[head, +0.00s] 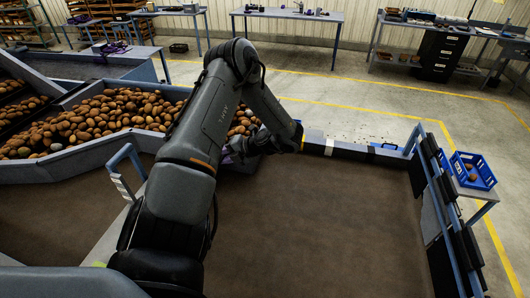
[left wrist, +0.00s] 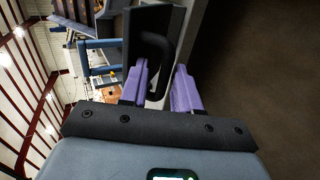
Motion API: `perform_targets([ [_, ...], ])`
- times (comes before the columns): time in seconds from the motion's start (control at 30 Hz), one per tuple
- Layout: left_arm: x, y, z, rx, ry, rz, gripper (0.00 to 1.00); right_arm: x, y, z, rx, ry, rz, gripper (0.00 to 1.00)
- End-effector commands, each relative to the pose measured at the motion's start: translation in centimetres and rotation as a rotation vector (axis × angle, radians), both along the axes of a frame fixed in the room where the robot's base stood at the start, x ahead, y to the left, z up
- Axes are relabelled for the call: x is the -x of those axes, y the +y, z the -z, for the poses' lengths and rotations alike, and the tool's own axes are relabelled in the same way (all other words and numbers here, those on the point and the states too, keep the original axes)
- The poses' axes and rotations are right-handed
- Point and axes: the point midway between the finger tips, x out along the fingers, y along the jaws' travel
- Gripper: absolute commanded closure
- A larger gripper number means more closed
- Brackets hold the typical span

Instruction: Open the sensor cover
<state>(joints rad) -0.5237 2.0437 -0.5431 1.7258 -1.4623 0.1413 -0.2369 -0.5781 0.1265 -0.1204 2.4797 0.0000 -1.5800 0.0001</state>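A dark panel with a black loop handle (left wrist: 156,45), which looks like the sensor cover (left wrist: 137,22), shows at the top middle of the left wrist view. My left gripper (left wrist: 159,85) has two purple fingers, spread apart, one on each side of the handle's lower part. A gap shows between the fingers, and I cannot tell whether either one touches the handle. In the head view my left gripper (head: 232,154) is at the far side of the brown belt, beside the potatoes. My arm hides most of the cover there. My right gripper is not in view.
Many potatoes (head: 100,118) lie in the trough at left. A blue bent rail (head: 126,158) stands near my arm. The brown belt (head: 310,220) is bare. A blue crate (head: 474,171) stands at right, beyond the belt's side rail. Workbenches (head: 290,13) line the back wall.

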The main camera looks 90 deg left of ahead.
Motion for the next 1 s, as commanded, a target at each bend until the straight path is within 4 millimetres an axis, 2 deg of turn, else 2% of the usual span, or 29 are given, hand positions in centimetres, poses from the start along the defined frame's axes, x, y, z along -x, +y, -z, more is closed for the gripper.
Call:
perform_targets([
  [0.47, -1.0, 0.0, -0.5, -0.006, -0.006, 0.008, 0.62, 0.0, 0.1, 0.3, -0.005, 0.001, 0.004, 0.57],
  [1.0, -7.6, -2.3, -4.9, -0.005, -0.004, 0.006, 0.62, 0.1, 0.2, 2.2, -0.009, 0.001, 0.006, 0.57],
])
